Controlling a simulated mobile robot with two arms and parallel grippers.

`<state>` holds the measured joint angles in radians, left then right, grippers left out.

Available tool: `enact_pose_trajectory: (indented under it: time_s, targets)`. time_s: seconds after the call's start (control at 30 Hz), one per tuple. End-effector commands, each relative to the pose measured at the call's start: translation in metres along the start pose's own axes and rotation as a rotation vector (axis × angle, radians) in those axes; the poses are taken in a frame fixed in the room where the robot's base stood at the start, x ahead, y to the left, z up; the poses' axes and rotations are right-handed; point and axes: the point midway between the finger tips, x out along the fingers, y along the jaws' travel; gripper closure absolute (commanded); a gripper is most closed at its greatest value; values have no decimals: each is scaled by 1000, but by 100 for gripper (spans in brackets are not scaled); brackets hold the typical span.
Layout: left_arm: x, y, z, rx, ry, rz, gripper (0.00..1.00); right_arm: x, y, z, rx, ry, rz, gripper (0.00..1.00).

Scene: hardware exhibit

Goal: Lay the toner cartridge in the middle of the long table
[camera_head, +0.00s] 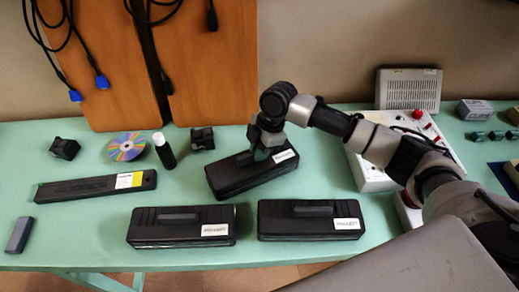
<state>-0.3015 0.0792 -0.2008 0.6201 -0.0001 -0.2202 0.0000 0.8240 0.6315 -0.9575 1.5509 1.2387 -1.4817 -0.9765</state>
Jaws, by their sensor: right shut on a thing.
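My right gripper (263,151) is shut on the handle of a black toner cartridge (238,178), a long box with a white label. This cartridge sits at an angle near the middle of the long green table (105,212); I cannot tell whether it touches the tabletop. Two similar black cartridges lie in front of it, one at front left (180,232) and one at front right (285,226). The gripper hides part of the held handle. My left gripper is not in view.
A white panel box (372,175) and a grey speaker-like box (408,90) stand at right. Cables (99,78) hang behind.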

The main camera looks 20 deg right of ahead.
Motion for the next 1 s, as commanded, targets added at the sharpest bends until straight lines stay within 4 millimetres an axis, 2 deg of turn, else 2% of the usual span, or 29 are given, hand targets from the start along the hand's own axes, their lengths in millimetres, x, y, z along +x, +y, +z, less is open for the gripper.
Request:
enact_pose_trajectory:
  time_s: [0.33, 0.93, 0.97, 1.0]
  targets:
    - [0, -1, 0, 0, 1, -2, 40, -2, 1, -1, -1, 2, 3, 100]
    - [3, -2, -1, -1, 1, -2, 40, 9, 1, 2, -1, 2, 3, 100]
    - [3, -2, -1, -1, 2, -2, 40, 9, 1, 2, -1, 2, 4, 84]
    - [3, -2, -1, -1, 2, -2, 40, 9, 1, 2, -1, 2, 4, 78]
